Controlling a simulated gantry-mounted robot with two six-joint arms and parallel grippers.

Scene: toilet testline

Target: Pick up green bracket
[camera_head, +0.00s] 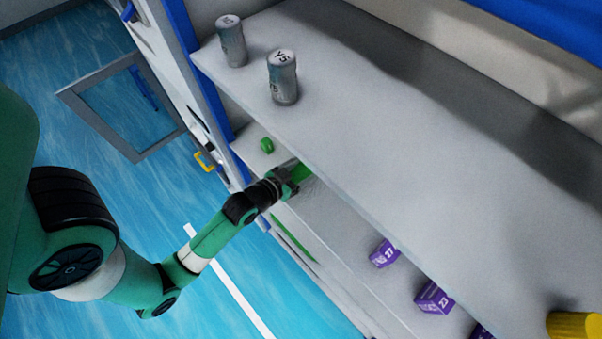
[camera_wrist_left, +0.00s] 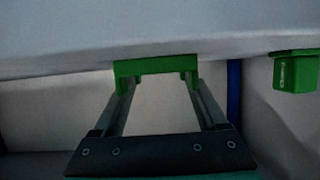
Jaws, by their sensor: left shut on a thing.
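A green bracket (camera_wrist_left: 155,67) sits between the fingertips of my left gripper (camera_wrist_left: 157,84) in the left wrist view, where it touches or lies very close to a pale shelf surface. My left gripper is shut on this bracket. In the head view my left gripper (camera_head: 290,182) reaches in at the lower shelf, and part of the green bracket (camera_head: 303,172) shows at its tip, partly hidden under the upper shelf edge. A second green piece (camera_head: 267,145) lies apart on the lower shelf; a green piece with a small label (camera_wrist_left: 296,72) also shows at right in the wrist view.
Two grey cans (camera_head: 283,78) stand on the upper shelf (camera_head: 400,130), which overhangs the lower one. Purple boxes (camera_head: 434,298) sit further along the lower shelf. A yellow cylinder (camera_head: 574,325) is at bottom right. A blue post (camera_head: 205,75) stands at the shelf's left end.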

